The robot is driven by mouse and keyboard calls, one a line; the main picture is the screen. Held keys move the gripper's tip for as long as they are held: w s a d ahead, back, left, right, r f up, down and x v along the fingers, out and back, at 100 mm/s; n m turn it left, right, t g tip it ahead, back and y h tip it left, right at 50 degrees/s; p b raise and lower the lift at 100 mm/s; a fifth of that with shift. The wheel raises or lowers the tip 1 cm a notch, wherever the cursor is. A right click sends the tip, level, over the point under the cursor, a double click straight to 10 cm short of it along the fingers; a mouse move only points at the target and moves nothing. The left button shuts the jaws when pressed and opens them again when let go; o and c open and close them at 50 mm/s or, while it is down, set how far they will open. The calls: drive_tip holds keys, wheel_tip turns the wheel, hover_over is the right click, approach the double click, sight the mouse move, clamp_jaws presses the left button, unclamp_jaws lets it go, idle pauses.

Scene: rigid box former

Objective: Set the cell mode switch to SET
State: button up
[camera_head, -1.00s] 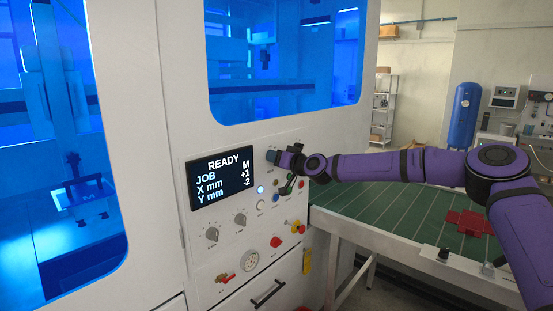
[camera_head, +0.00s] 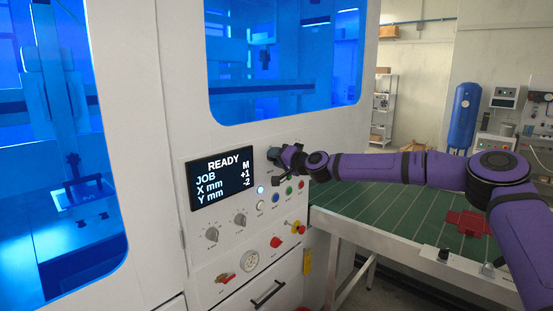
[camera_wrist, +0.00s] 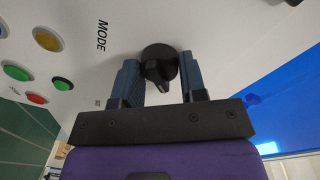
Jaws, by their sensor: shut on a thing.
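The cell mode switch (camera_wrist: 159,66) is a black round knob with a raised grip, beside the word MODE on the white panel in the wrist view. My gripper (camera_wrist: 160,75) has its two blue-grey fingers on either side of this knob, closed on it. The small position label near it is too small to read, so I cannot tell which setting the knob points to. In the head view my gripper (camera_head: 277,156) is at the panel just right of the display (camera_head: 221,179) and hides the switch. The display reads READY, JOB M, X mm +1, Y mm -2.
Below my gripper are lit push buttons, including a blue one (camera_head: 276,198) and a green one (camera_head: 289,190). Lower down are two grey knobs (camera_head: 211,234) and a red mushroom button (camera_head: 276,242). A green table (camera_head: 350,205) with a red piece (camera_head: 467,222) stands right.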

idle(0.4)
drive_tip(key=o, duration=0.9)
drive_tip(key=v, duration=1)
drive_tip(key=shift+s+d, duration=0.25)
drive_tip(key=shift+d, duration=0.05)
